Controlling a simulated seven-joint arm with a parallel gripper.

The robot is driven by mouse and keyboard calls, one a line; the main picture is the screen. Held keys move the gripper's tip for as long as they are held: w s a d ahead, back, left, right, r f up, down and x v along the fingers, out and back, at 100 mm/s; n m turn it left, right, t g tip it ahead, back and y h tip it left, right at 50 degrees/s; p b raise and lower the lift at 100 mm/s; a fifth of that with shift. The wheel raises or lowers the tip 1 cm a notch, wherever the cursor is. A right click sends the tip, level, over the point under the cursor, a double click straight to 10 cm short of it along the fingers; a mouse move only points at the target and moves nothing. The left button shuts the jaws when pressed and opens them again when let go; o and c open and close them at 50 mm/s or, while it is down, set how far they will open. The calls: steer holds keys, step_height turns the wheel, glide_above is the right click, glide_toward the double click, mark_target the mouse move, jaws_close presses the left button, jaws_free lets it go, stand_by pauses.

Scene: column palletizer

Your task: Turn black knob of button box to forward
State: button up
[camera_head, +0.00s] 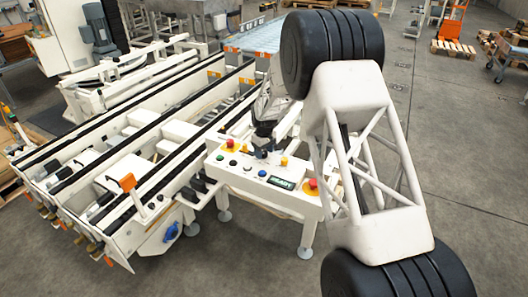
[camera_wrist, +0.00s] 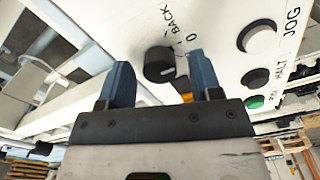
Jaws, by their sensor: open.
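The white button box (camera_head: 240,172) stands at the front right end of the conveyor frame in the head view. In the wrist view its white panel (camera_wrist: 215,38) fills the upper right. The black knob (camera_wrist: 157,64) sits on this panel beside the printed word BACK. My gripper (camera_wrist: 160,60) is open, with one blue finger on each side of the knob. I cannot tell whether either finger touches it. In the head view my gripper (camera_head: 264,138) is small, dark and just over the panel, and the knob is hard to make out.
Red emergency buttons (camera_head: 231,144) (camera_head: 311,187) sit at the panel's ends. White conveyor rails (camera_head: 130,160) run to the left.

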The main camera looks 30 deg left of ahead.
steer(key=c, duration=0.9)
steer(key=shift+c, duration=0.2)
steer(key=shift+m, duration=0.4)
steer(key=m, duration=0.3)
steer(key=shift+r, duration=0.1)
steer(key=shift+m, duration=2.7)
steer(key=o, duration=0.9)
steer(key=shift+o, duration=0.2)
